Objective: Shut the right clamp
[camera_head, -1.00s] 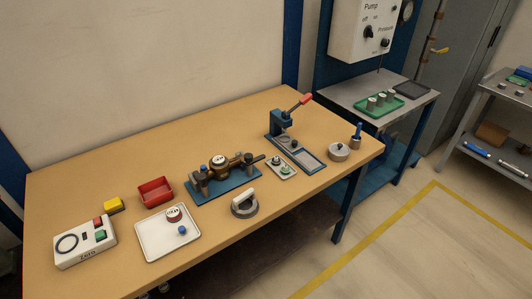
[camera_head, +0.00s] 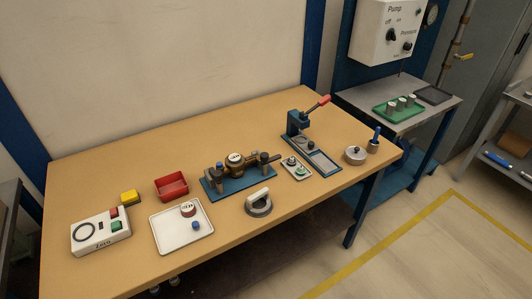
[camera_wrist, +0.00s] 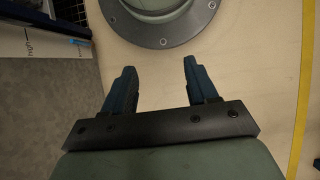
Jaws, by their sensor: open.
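The clamp fixture is a blue base (camera_head: 240,186) in the middle of the table, holding a brass meter body (camera_head: 238,165) with a white dial. A dark post with a handle-like part, apparently the right clamp (camera_head: 265,162), stands at its right end. A similar part, apparently the left clamp (camera_head: 216,176), stands at its left end. Whether either clamp is open or shut is too small to tell. My gripper (camera_wrist: 158,82) shows only in the wrist view, open and empty between its two dark fingers. It is away from the fixture, which is not in the wrist view.
Near the fixture are a red bin (camera_head: 171,186), a white tray (camera_head: 181,228), a grey ring with a white handle (camera_head: 259,203), a small tray (camera_head: 295,168) and a blue press with a red lever (camera_head: 298,124). A round grey flange (camera_wrist: 160,40) shows beyond my fingers.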

